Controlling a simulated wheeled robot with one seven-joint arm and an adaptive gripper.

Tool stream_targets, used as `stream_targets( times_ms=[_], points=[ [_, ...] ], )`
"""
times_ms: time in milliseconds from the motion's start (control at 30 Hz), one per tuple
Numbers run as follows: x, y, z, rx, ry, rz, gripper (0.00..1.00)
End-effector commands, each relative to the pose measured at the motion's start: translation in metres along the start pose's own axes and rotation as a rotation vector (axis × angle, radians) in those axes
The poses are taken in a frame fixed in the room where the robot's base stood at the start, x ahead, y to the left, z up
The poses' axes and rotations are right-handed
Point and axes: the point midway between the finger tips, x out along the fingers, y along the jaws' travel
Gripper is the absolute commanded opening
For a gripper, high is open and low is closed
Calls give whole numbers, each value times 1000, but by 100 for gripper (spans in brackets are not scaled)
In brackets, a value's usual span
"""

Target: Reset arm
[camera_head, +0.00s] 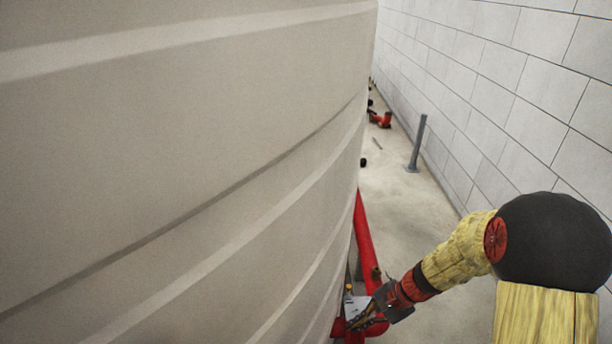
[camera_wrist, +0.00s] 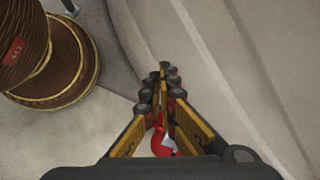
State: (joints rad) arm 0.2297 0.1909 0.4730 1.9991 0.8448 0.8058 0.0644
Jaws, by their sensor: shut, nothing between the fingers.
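My arm reaches from the lower right of the head view towards the foot of a large beige ribbed tank. My gripper (camera_head: 362,326) is at the bottom of that view, in front of red pipework and close beside the tank wall. In the wrist view my gripper (camera_wrist: 166,72) shows its yellow and black fingers with their tips together and nothing held. A small red curved part (camera_wrist: 161,142) shows between the finger bases, behind the fingers.
The beige tank (camera_head: 170,150) fills the left. A white block wall (camera_head: 480,70) runs along the right. A red pipe (camera_head: 362,230) rises by the tank, and a grey post (camera_head: 417,143) stands on the floor. A brown ribbed object (camera_wrist: 70,65) is at the wrist view's upper left.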

Motion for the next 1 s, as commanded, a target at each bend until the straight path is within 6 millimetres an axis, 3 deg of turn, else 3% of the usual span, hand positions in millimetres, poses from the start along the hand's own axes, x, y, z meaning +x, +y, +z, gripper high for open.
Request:
stream_targets(
  times_ms=[33, 200, 600, 800, 1000],
  points=[
    [-21, 4, 16, -97, 22, 32, 0],
    [-80, 31, 59, -395, 100, 166, 0],
    [-201, 83, 123, -887, 409, 394, 0],
    [-247, 83, 155, -1015, 593, 375, 0],
    [-274, 71, 182, -1073, 697, 306, 0]
  ],
)
